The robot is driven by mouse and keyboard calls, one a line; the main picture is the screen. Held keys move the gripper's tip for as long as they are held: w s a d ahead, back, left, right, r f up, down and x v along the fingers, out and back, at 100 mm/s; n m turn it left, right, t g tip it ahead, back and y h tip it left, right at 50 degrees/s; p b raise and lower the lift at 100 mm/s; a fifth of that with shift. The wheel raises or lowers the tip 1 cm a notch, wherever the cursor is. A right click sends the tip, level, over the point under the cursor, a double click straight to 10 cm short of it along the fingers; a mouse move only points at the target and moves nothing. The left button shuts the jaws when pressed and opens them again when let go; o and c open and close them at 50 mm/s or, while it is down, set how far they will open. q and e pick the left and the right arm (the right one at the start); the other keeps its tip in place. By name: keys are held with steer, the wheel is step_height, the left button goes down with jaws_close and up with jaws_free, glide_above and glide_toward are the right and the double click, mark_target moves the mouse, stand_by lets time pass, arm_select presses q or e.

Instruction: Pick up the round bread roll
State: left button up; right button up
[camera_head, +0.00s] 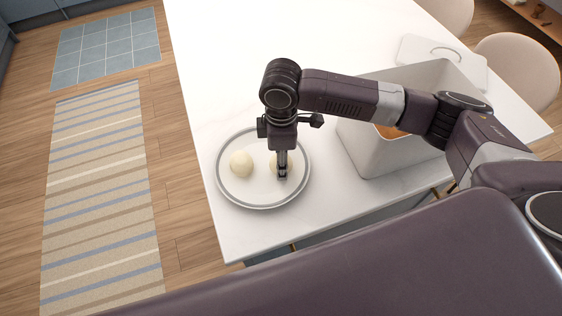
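A round pale bread roll (241,164) sits on the left part of a grey-rimmed round plate (263,206). A second pale round thing (273,163), which looks like another roll, shows on the plate's right part. It is mostly hidden behind my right gripper (282,177). That gripper points down at the second roll, with its fingers seen nearly edge-on. I cannot tell whether they are open or shut, or whether they touch the roll. My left gripper is not in view.
The plate stands near the left edge of a white table (220,60). A deep light-grey bin (373,155) with something orange inside stands to the right, under my arm. A pale lid (415,47) lies behind it. The table's far left is clear.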

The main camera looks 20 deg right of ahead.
step_height(320, 180, up, 20)
steer(key=b, duration=0.2)
stand_by(0.5)
